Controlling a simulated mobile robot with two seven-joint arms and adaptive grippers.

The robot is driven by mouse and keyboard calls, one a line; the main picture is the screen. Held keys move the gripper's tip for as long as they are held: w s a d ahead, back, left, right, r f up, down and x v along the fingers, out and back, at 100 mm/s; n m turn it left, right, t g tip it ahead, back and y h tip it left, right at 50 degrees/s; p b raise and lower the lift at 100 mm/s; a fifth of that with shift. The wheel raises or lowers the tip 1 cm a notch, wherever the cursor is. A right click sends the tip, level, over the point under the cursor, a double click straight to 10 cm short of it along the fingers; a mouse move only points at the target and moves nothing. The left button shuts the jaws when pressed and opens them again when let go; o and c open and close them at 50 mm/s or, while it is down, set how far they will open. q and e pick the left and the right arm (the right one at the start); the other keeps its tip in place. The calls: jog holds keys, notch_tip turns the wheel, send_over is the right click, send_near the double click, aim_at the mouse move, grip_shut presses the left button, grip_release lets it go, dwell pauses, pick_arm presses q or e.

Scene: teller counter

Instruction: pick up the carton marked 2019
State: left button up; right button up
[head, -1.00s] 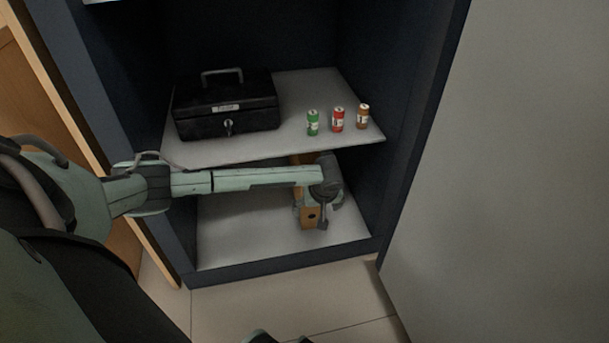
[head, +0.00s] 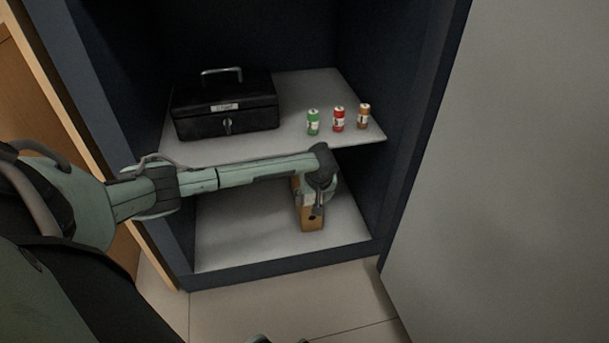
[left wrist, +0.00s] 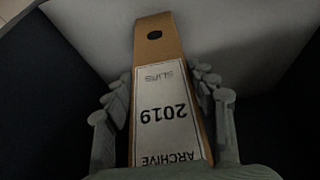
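The carton marked 2019 (head: 311,221) is a narrow brown box with a dark round hole, standing upright on the lower cabinet shelf. In the left wrist view its white label (left wrist: 168,115) reads "ARCHIVE 2019 SLIPS", upside down. My left gripper (head: 318,203) is in front of the carton and hides part of it. In the left wrist view the fingers of my left gripper (left wrist: 164,100) stand wide apart, one along each side of the carton; the gaps are very small and contact is hard to judge.
The upper shelf (head: 290,145) lies just above my left forearm. It bears a black cash box (head: 225,118) and green (head: 313,122), red (head: 338,119) and brown (head: 363,116) small rolls. The lower shelf (head: 240,235) is bare around the carton.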

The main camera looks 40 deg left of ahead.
pick_arm(q)
grip_shut()
jog(key=shift+w+r, duration=0.1)
jog(key=shift+r, duration=0.05)
jog(key=shift+r, duration=0.1)
